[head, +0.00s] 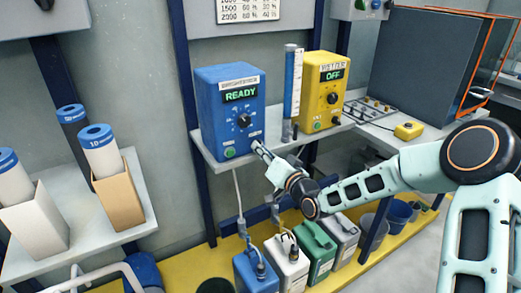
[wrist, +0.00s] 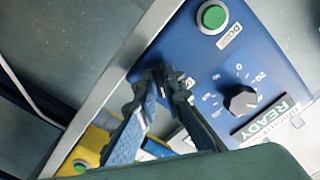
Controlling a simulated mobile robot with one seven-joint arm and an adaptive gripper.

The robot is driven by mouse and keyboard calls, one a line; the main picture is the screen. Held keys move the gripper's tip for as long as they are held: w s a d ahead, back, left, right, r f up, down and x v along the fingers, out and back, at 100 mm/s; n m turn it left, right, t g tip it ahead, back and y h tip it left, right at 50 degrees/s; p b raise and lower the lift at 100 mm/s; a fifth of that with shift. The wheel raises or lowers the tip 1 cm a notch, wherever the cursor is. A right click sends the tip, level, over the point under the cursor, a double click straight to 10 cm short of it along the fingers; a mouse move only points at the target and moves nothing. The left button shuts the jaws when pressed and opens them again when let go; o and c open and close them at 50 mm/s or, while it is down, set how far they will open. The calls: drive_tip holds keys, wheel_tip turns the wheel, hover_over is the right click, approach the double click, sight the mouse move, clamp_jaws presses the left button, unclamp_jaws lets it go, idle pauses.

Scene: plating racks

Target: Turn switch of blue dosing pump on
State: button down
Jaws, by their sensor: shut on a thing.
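The blue dosing pump (head: 222,130) stands on the rack shelf. Its display (head: 240,93) is lit and reads READY in green. Its black knob (head: 244,120) and green button (head: 229,152) sit on the front panel, and both also show in the wrist view, the knob (wrist: 240,100) and the button (wrist: 212,16). My gripper (head: 258,147) is at the lower right of that panel, with its fingertips (wrist: 164,82) close together against it. It is shut on the pump's switch, which the fingers mostly hide; its position cannot be read.
A yellow pump (head: 312,97) with OFF on its display stands to the right, behind a clear cylinder (head: 292,85) with blue liquid. A shelf (head: 90,228) with rolls is at left. Several canisters, one blue (head: 247,270), stand below. A yellow box (head: 408,131) lies at right.

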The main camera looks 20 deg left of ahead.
idle(0.4)
drive_tip(key=c, duration=2)
unclamp_jaws()
drive_tip(key=shift+c, duration=0.2)
drive_tip(key=v, duration=1.2)
drive_tip(key=shift+f, duration=0.1)
